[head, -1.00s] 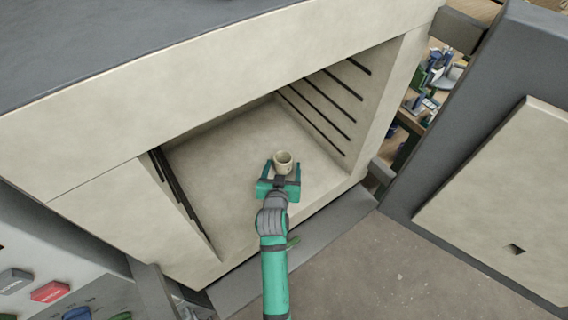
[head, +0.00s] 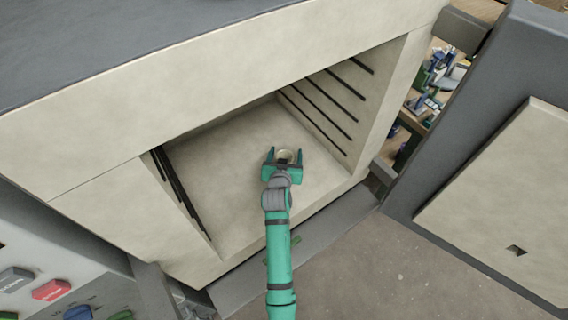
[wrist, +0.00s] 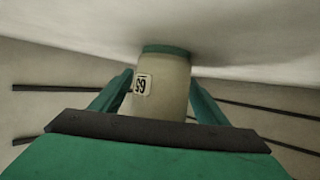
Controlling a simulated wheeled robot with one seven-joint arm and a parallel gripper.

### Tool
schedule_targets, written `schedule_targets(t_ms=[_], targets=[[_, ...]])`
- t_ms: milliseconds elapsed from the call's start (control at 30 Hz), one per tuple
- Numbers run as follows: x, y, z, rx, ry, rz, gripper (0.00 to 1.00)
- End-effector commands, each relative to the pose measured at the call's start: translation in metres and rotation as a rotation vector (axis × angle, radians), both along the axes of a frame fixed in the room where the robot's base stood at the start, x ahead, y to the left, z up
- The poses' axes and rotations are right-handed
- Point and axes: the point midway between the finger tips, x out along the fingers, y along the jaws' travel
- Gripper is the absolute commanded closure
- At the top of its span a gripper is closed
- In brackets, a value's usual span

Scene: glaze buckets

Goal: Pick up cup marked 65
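A small cream cup (head: 286,153) stands on the floor of the open kiln chamber (head: 215,165). In the wrist view the cup (wrist: 168,85) shows a white label (wrist: 142,85) that appears upside down and fits the marking 65. A green band runs along its edge against the pale floor. My gripper (head: 285,157) is inside the chamber with its green fingers apart, one on each side of the cup. Gaps show beside the cup in the head view. The cup's lower part in the wrist view is hidden by my gripper's body.
The chamber's right wall (head: 335,105) and left wall carry dark horizontal rails. The kiln's top front beam (head: 200,85) overhangs the opening. The open door (head: 500,190) stands to the right. The chamber floor left of the cup is clear.

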Motion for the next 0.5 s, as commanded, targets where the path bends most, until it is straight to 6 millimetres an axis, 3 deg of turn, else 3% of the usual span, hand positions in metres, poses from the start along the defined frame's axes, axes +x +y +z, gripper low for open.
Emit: schedule_targets(t_ms=[33, 167, 200, 500], targets=[[-0.0001, -0.0005, -0.0001, 0.0, 0.0, -0.001, 0.45], [-0.0002, 0.0008, -0.0002, 0.0, 0.0, 0.001, 0.76], [-0.0003, 0.0013, -0.0003, 0.0, 0.001, 0.002, 0.79], [-0.0002, 0.0029, 0.0016, 0.001, 0.0, 0.004, 0.79]])
